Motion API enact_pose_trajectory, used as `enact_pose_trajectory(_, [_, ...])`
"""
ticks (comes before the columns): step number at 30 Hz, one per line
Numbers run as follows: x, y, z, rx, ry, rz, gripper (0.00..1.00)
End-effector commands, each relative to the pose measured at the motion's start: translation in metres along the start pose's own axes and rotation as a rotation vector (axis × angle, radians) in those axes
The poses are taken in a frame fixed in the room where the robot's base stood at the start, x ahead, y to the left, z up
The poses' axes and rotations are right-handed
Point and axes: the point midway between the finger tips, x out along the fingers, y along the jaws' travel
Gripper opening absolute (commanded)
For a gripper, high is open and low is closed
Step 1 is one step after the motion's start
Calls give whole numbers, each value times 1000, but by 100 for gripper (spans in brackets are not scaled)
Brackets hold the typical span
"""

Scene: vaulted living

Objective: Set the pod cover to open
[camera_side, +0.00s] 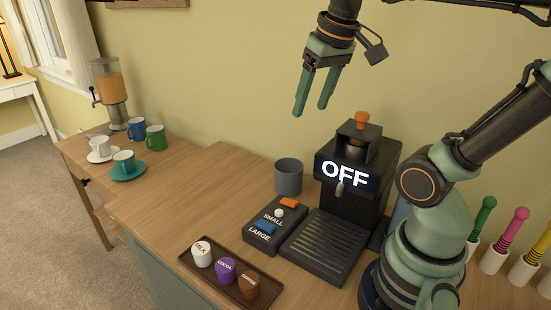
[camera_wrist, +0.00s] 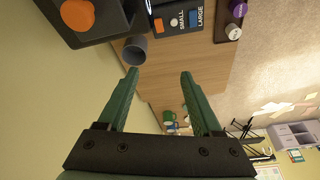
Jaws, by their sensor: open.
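The coffee machine (camera_side: 350,190) is black, stands on the wooden counter and shows "OFF" on its front. At its top is a pod cover with an orange knob (camera_side: 362,118); in the side view I cannot tell for sure whether the cover is open or shut. The orange knob also shows at the top left of the wrist view (camera_wrist: 77,14). My gripper (camera_side: 311,112) is open and empty, pointing down in the air, above and to the left of the machine, touching nothing. In the wrist view its green fingers (camera_wrist: 159,72) are spread apart.
A grey cup (camera_side: 288,178) stands left of the machine. A panel with SMALL and LARGE buttons (camera_side: 274,226) lies in front. A tray (camera_side: 218,286) holds milk, cocoa and coffee pods. Mugs and a juice dispenser (camera_side: 108,85) stand far left. Colourful-handled tools (camera_side: 483,215) stand right.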

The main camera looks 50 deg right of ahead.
Motion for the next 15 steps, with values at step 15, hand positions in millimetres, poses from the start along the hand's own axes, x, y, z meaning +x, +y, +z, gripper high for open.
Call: enact_pose_trajectory(15, [-116, 86, 19, 480, -291, 94, 67])
